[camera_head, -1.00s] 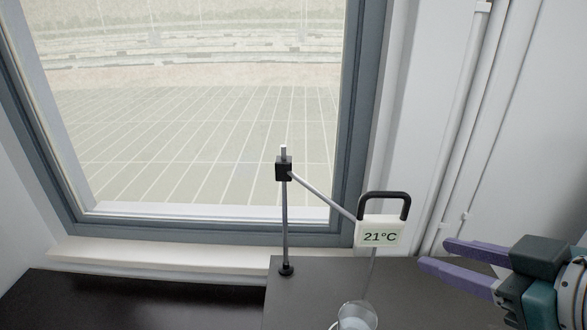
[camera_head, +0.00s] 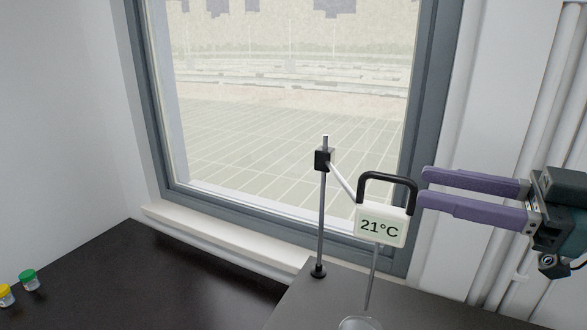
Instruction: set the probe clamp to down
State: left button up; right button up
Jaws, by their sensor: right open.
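The probe clamp's black block (camera_head: 324,160) is on an upright metal rod (camera_head: 321,220) with a round black foot on the grey top. A thin arm slopes down right from the block to a white display (camera_head: 380,226) reading 21°C, with a black handle (camera_head: 388,181) on top. A thin probe (camera_head: 373,278) hangs below the display toward a clear glass vessel (camera_head: 360,323), cut off by the bottom edge. My right gripper (camera_head: 424,188) is open, its purple fingers pointing left, one above the other. Its fingertips are at the handle's right side; I cannot tell whether they touch. My left gripper is not in view.
The grey raised top (camera_head: 432,305) holds the stand. A dark counter (camera_head: 165,285) lies lower to the left, with green-capped (camera_head: 29,281) and yellow-capped (camera_head: 6,295) jars at its far left. A window is behind, and white pipes (camera_head: 545,130) run along the right wall.

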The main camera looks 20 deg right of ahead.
aim_at(395, 179)
jog(key=p+x, duration=0.1)
jog(key=x, duration=0.3)
jog(key=shift+r, duration=0.15)
jog(key=shift+x, duration=0.85)
jog(key=shift+f, duration=0.2)
grip_shut()
dwell(0.4)
